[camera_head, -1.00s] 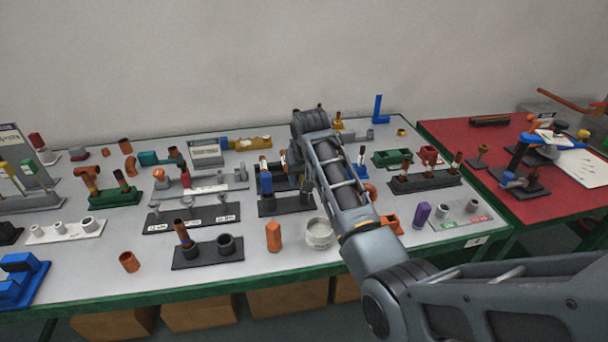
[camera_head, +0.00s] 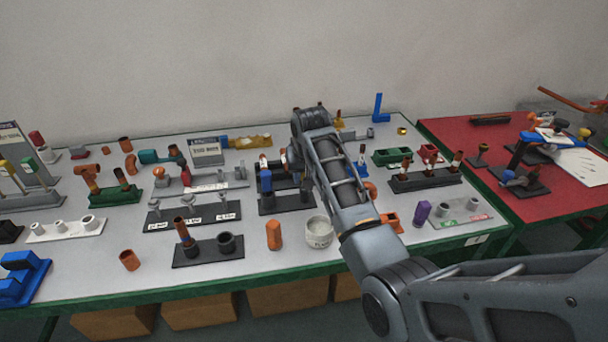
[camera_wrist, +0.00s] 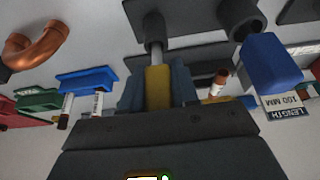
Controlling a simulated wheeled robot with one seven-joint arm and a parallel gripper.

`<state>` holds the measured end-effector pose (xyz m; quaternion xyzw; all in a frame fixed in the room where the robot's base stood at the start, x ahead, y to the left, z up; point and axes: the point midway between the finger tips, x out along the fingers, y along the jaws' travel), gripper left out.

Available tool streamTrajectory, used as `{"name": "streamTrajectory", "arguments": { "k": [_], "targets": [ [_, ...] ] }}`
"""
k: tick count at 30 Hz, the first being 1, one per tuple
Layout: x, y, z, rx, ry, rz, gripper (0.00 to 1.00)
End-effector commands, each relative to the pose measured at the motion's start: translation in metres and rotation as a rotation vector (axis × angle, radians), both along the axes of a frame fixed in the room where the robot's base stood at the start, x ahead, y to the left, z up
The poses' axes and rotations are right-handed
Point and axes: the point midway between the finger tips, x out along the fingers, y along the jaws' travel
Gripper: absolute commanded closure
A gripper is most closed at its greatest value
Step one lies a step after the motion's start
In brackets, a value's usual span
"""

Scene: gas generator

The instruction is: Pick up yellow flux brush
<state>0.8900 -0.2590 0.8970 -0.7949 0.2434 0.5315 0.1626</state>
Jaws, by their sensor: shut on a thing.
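In the wrist view, my gripper (camera_wrist: 157,90) is shut on the yellow flux brush (camera_wrist: 158,78), whose yellow part shows upright between the two grey-blue fingers. A grey cylinder (camera_wrist: 153,32) lines up with the far end of the yellow part. I cannot tell whether the brush sits inside that cylinder or only meets it. In the head view, my forearm and wrist cover the brush, and the fingers are largely hidden near a black stand (camera_head: 287,202) on the grey table.
Close around the gripper in the wrist view are a second dark cylinder (camera_wrist: 240,15), a blue block (camera_wrist: 268,62) and a brown-tipped tube (camera_wrist: 220,82). In the head view, a white cup (camera_head: 319,233) and an orange piece (camera_head: 274,236) stand at the table's front.

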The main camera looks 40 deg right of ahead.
Motion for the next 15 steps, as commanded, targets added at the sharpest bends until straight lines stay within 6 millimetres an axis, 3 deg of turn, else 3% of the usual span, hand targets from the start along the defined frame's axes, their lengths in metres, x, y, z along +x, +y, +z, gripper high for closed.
{"name": "streamTrajectory", "arguments": {
  "k": [5, 11, 15],
  "targets": [
    [0.001, 0.000, 0.012, -0.001, -0.004, -0.001, 0.92],
    [0.001, -0.001, 0.042, -0.002, -0.006, 0.000, 0.92],
    [-0.017, -0.021, 0.054, -0.001, -0.003, -0.004, 0.92]
  ]
}}
